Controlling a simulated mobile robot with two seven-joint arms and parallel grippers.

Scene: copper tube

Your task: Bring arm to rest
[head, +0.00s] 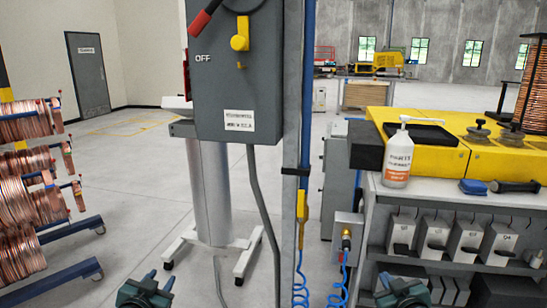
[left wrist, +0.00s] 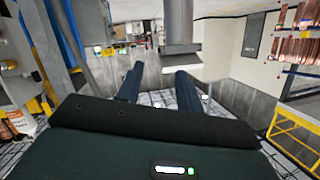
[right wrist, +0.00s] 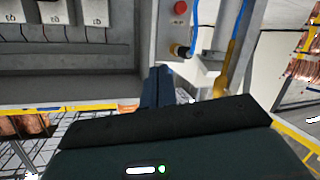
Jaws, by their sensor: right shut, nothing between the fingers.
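My left gripper (head: 158,281) is low in the head view, left of centre. In the left wrist view its two dark fingers (left wrist: 160,88) stand apart with nothing between them, so it is open. My right gripper (head: 388,281) is low in the head view, right of centre, in front of the grey shelf unit. In the right wrist view its fingers (right wrist: 157,88) are together with nothing held. Both grippers are partly cut off by the bottom edge of the head view.
A grey switch box (head: 237,90) on a post stands ahead between my grippers, with blue coiled hoses (head: 300,284) below. Racks of copper coils (head: 28,190) stand at the left. A grey shelf (head: 372,187) with a yellow top and a white bottle (head: 398,160) is at the right.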

